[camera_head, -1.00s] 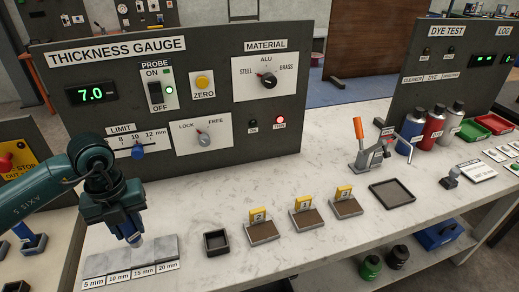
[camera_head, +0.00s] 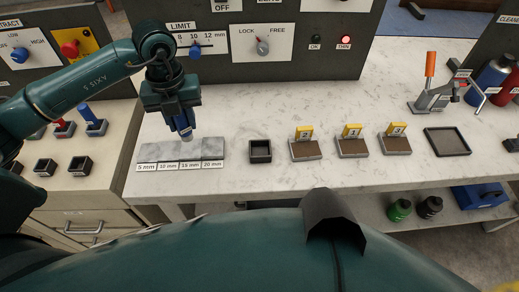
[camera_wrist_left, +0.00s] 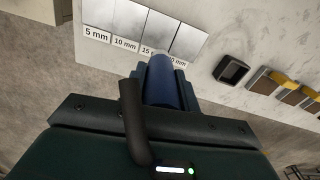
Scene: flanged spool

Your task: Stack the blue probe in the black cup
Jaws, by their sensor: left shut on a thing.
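My left gripper (camera_head: 180,110) is shut on the blue probe (camera_head: 185,128). The probe hangs down with its pale tip lowest, over the back of the grey step blocks (camera_head: 180,151) near the 15 mm and 20 mm steps. Whether the tip touches them I cannot tell. In the left wrist view the blue probe (camera_wrist_left: 168,85) points away from the jaws. A small square black cup (camera_head: 260,151) stands empty on the bench just right of the blocks, clear of the gripper. It also shows in the left wrist view (camera_wrist_left: 231,70). My right gripper is not in view.
Several brown pads with yellow number tags (camera_head: 305,149) stand right of the cup, then a black tray (camera_head: 447,141). The gauge panel (camera_head: 300,75) rises behind. Small black holders (camera_head: 79,166) sit on the left cabinet. The bench front is clear.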

